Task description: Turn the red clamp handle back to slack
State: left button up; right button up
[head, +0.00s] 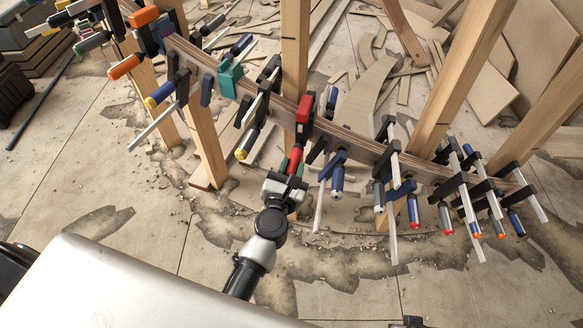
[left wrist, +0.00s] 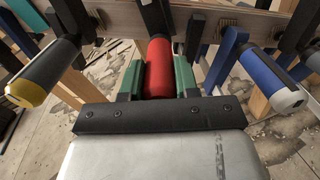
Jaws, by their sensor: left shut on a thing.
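The red clamp handle (head: 294,160) hangs below the red clamp head (head: 304,110) on the curved wooden stringer (head: 345,134), near the middle of the head view. My left gripper (head: 287,180) reaches up from below and is shut on the handle's lower part. In the left wrist view the red handle (left wrist: 159,68) stands between the two green finger pads of my left gripper (left wrist: 158,80). Its lower end is hidden behind the gripper body. My right gripper is in neither view.
Other clamps crowd both sides: a yellow-ended handle (left wrist: 40,75) on the left and a blue handle (left wrist: 270,82) on the right in the wrist view. Wooden posts (head: 294,50) support the stringer. Plywood offcuts (head: 360,90) lie behind. The stained floor (head: 130,215) in front is mostly open.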

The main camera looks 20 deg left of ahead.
pick_arm(q)
jog(key=o, duration=0.9)
jog(key=shift+s+f, duration=0.15)
jog(key=shift+s, duration=1.05)
jog(key=shift+s+d+b, duration=0.15)
jog(key=shift+s+b, duration=0.25)
jog(key=shift+s, duration=1.7)
jog(key=shift+s+d+b, duration=0.1)
jog(key=shift+s+b, duration=0.3)
jog(key=shift+s, duration=1.7)
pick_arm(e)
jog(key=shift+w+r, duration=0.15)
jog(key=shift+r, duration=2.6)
pick_arm(q)
jog(key=shift+s, duration=0.1)
jog(key=shift+s+d+b, duration=0.1)
jog(key=shift+s+b, duration=0.35)
jog(key=shift+s, duration=0.8)
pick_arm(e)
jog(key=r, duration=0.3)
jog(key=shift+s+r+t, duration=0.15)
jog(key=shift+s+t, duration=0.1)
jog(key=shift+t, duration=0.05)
